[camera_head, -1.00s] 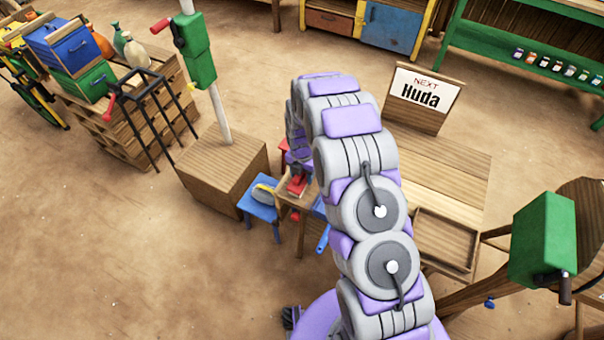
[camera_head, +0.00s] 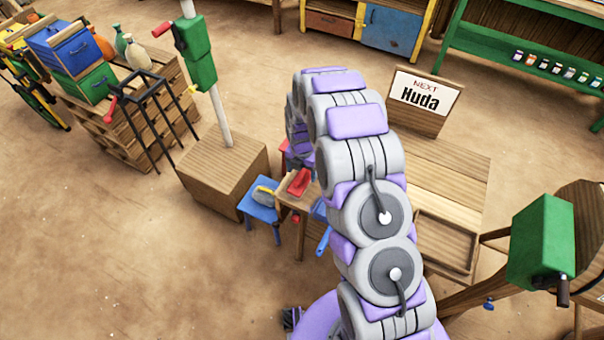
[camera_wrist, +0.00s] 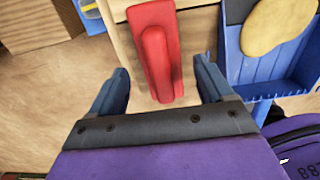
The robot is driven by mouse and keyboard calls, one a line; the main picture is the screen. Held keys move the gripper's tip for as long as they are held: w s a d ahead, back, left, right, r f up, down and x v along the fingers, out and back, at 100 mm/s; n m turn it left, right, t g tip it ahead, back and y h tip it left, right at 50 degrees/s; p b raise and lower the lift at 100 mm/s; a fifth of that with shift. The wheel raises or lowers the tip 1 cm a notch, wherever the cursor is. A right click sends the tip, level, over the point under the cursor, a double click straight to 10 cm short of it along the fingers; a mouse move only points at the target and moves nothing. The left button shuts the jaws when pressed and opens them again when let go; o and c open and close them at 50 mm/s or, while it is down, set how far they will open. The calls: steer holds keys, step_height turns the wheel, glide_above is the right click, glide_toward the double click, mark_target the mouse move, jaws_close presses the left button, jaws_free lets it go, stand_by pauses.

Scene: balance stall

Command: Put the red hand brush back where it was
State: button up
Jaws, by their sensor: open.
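In the wrist view the red brush (camera_wrist: 157,50) rests lengthwise on the pale wooden top (camera_wrist: 197,32). My gripper (camera_wrist: 160,68) is open, with one dark blue finger on each side of the brush's near end and visible gaps between. It does not appear to touch the brush. In the head view my fingers are hidden behind my arm.
A wooden box (camera_head: 205,185) with a post is further left. A wooden table (camera_head: 450,170) is at right.

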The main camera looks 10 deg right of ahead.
mark_target(302, 173)
step_height(302, 173, up, 9)
steer(key=shift+s+f+p, duration=0.1)
steer(key=shift+p, duration=0.75)
steer(key=s+d+r+m, duration=0.2)
steer(key=s+r+m, duration=0.5)
steer(key=s+r, duration=0.2)
steer(key=s+d+r+m, duration=0.3)
steer(key=s+r+m, duration=0.45)
steer(key=r, duration=0.25)
steer(key=s+d+r+m+g, duration=0.1)
steer(key=s+r+m, duration=0.1)
steer(key=s+m, duration=0.5)
steer(key=s+d+r+m, duration=0.2)
steer(key=s+m, duration=0.6)
steer(key=s, duration=0.8)
steer(key=shift+s+r+g, duration=0.3)
steer(key=shift+r+g, duration=0.1)
steer(key=shift+r, duration=0.25)
